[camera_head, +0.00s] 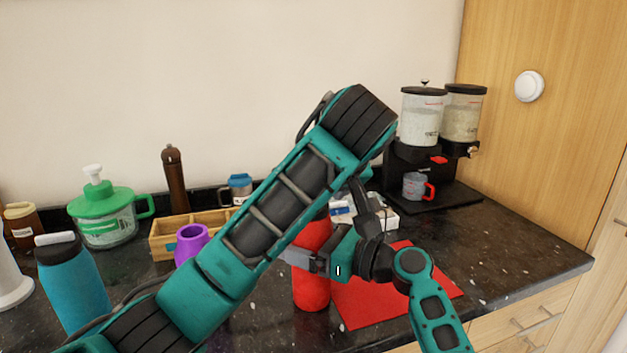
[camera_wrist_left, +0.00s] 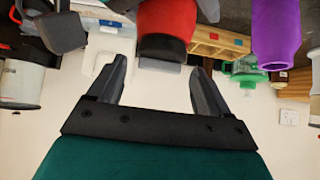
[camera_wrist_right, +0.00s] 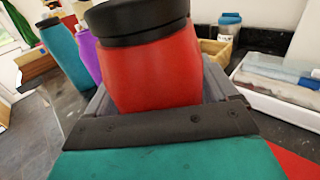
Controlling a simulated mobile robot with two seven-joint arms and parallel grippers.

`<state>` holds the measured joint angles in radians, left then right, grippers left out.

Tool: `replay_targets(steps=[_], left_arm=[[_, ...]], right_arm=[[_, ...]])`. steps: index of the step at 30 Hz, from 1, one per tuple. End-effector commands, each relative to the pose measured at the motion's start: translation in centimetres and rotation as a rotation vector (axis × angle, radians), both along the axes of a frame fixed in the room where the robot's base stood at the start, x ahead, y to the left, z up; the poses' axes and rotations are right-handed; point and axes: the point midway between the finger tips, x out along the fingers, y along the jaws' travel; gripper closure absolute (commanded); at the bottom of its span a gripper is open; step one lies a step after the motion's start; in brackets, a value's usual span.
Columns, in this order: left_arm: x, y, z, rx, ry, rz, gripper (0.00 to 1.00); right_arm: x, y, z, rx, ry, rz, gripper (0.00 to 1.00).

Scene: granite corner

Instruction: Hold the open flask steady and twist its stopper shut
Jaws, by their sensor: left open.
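The red flask (camera_head: 312,292) stands upright on the dark counter, its upper part hidden behind my left arm in the head view. My right gripper (camera_head: 302,259) is shut on its body from the right. In the right wrist view the flask (camera_wrist_right: 152,70) fills the space between the fingers, with a black top (camera_wrist_right: 140,20) above. My left gripper (camera_wrist_left: 160,66) is open. Its view is upside down and shows the flask (camera_wrist_left: 166,18) with its dark top and a grey end piece, the stopper (camera_wrist_left: 160,67), in line between the fingertips. I cannot tell how far the stopper is seated.
A red mat (camera_head: 400,292) lies right of the flask. A white tray (camera_wrist_right: 275,92) is behind. A dispenser (camera_head: 423,118) stands at the back right. The front right counter is clear.

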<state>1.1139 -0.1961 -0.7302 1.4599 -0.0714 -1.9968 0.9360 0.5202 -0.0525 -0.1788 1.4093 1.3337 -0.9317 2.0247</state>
Motion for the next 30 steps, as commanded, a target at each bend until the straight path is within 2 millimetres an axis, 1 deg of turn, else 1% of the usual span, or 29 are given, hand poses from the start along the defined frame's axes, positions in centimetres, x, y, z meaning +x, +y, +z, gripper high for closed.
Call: replay_targets(steps=[1, 3, 4, 11, 14, 17, 24, 30], left_arm=[[0.0, 0.0, 0.0, -0.001, 0.0, -0.001, 0.21], [0.0, 0.0, 0.0, -0.001, 0.0, -0.001, 0.21], [0.0, 0.0, 0.0, -0.001, 0.0, -0.001, 0.21], [0.0, 0.0, 0.0, 0.0, 0.0, -0.001, 0.21], [0.0, 0.0, 0.0, 0.0, 0.0, -0.001, 0.21], [0.0, 0.0, 0.0, 0.0, 0.0, -0.001, 0.21], [0.0, 0.0, 0.0, 0.0, 0.0, -0.001, 0.21], [0.0, 0.0, 0.0, -0.001, 0.0, -0.001, 0.21]], right_arm=[[0.0, 0.0, 0.0, 0.0, 0.0, 0.0, 0.08], [0.0, 0.0, 0.0, 0.0, 0.0, 0.0, 0.02], [0.0, 0.0, 0.0, 0.0, 0.0, 0.0, 0.0], [0.0, -0.1, 0.0, 0.0, 0.0, -0.001, 0.0], [-0.3, -0.8, 0.0, 0.0, -0.001, -0.002, 0.0], [-1.1, -2.1, -0.1, -0.002, 0.0, -0.003, 0.0], [-3.6, -6.7, -0.1, -0.003, 0.001, -0.003, 0.0], [-5.1, -9.5, -0.1, -0.002, 0.001, -0.002, 0.0]])
